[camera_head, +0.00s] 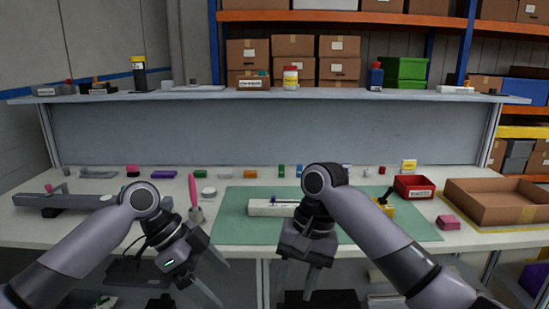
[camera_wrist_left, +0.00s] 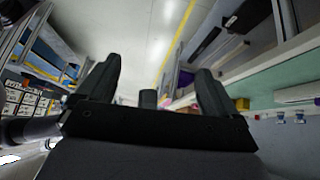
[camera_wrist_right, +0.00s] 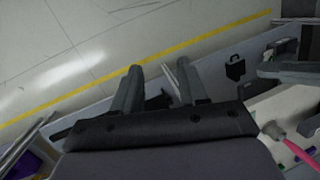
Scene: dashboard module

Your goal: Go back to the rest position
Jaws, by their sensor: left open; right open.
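My left gripper (camera_head: 210,282) is at the lower left of the head view, in front of the bench's near edge, with its fingers apart and nothing between them. Its two fingers also show apart in the left wrist view (camera_wrist_left: 150,80). My right gripper (camera_head: 303,285) hangs in front of the bench edge near the middle, pointing down, fingers apart and empty. In the right wrist view its fingers (camera_wrist_right: 158,80) are apart over the floor. A white dashboard module (camera_head: 268,208) lies on the green mat (camera_head: 235,230), partly hidden behind my right arm.
The white workbench (camera_head: 100,188) holds several small coloured parts along its back. A red bin (camera_head: 414,187), a pink block (camera_head: 448,222) and a cardboard tray (camera_head: 495,202) are at the right. A pink-handled tool (camera_head: 193,190) stands left of the mat. A shelf (camera_head: 220,96) runs above.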

